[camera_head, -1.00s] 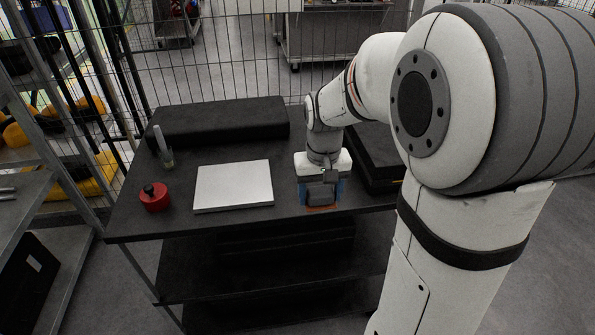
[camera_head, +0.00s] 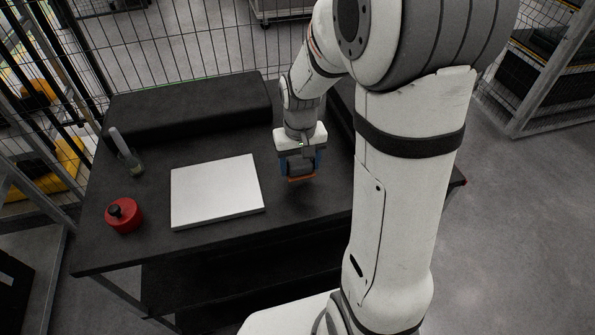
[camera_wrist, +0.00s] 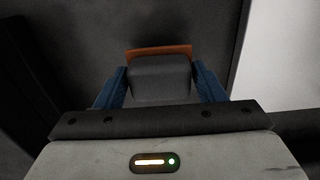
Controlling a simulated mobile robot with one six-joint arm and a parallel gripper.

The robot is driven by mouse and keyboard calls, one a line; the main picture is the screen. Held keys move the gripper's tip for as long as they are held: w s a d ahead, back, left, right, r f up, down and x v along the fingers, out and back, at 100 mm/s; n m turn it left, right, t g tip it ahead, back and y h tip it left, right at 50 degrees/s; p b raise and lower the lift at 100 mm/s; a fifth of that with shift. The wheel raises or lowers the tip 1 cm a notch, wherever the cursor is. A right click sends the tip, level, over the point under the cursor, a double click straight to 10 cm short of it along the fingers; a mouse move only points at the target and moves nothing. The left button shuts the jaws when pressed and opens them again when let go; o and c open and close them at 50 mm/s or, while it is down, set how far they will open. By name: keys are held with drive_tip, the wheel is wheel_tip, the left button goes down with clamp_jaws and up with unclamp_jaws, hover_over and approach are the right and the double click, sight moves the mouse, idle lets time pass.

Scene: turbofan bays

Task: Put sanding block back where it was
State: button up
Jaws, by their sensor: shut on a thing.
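The sanding block (camera_head: 300,168) is a dark grey block with an orange underside, held below my wrist in the head view. My gripper (camera_head: 300,163) is shut on it, with a blue finger on either side. The block seems to hang a little above the black tabletop, with a dark shadow below it. In the wrist view, the grey block (camera_wrist: 160,78) sits between the blue fingers (camera_wrist: 161,84), and its orange edge shows beyond them.
A white flat panel (camera_head: 216,191) lies left of the block on the black table (camera_head: 200,250). A long black case (camera_head: 190,108) lies at the back. Bare tabletop surrounds the block.

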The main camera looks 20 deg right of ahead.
sight(299, 175)
drive_tip(key=shift+s+a+f, duration=0.1)
drive_tip(key=shift+s+f, duration=0.05)
drive_tip(key=shift+f, duration=1.7)
drive_tip(key=shift+f, duration=0.25)
drive_tip(key=o, duration=1)
drive_tip(key=shift+c, duration=0.2)
drive_tip(key=shift+r, duration=0.1)
wheel_tip(299, 175, up, 11)
drive_tip(key=shift+r, duration=0.2)
drive_tip(key=shift+s+r, duration=0.3)
drive_tip(key=shift+r, duration=0.35)
drive_tip(key=s+r+t, duration=0.3)
drive_tip(key=s, duration=1.1)
drive_tip(key=shift+r, duration=0.4)
